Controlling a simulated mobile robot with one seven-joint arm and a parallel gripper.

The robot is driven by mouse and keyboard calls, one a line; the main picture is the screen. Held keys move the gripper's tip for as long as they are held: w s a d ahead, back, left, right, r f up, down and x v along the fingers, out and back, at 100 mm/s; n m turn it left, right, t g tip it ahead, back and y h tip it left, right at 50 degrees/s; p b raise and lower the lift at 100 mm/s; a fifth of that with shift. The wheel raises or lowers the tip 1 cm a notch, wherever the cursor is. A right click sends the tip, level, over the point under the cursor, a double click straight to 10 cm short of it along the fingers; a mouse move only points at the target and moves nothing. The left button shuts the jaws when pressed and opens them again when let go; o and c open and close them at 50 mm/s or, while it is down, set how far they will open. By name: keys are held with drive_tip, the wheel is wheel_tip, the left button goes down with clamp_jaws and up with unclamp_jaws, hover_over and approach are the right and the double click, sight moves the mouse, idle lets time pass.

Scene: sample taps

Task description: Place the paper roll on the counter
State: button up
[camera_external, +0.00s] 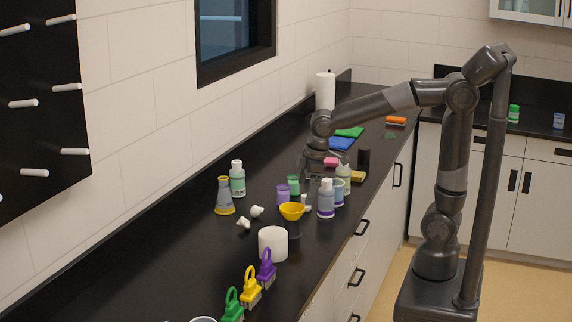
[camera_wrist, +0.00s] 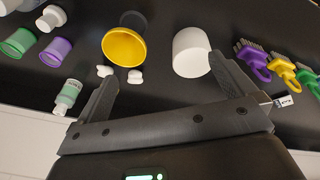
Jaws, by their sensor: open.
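A short white cylinder, which looks like the paper roll (camera_external: 273,243), stands upright on the black counter (camera_external: 190,285), in front of the yellow funnel. In the wrist view the white roll (camera_wrist: 191,52) is beside the tip of the right finger; I cannot tell the gap. My gripper (camera_wrist: 163,68) is open with nothing between its fingers. In the external view my arm's end is above the counter, farther back than the short roll, and the fingers are hard to make out among the bottles. A taller white paper roll (camera_external: 325,92) stands upright at the back by the wall.
A yellow funnel (camera_external: 292,211), white bottle (camera_external: 326,199), purple cup (camera_external: 283,193), yellow-topped flask (camera_external: 225,196) and small white pieces (camera_external: 257,211) crowd the middle. Green, yellow and purple clip-like tools (camera_external: 250,287) line the front. The wall bounds the left. Counter left of the tools is clear.

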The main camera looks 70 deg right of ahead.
drive_tip(key=s+d+m+t, duration=0.2)
drive_tip(key=s+d+m, duration=0.4)
drive_tip(key=s+d, duration=0.6)
drive_tip(key=s+r, duration=0.1)
drive_tip(key=s, duration=0.4)
drive_tip(key=shift+d+t, duration=0.4)
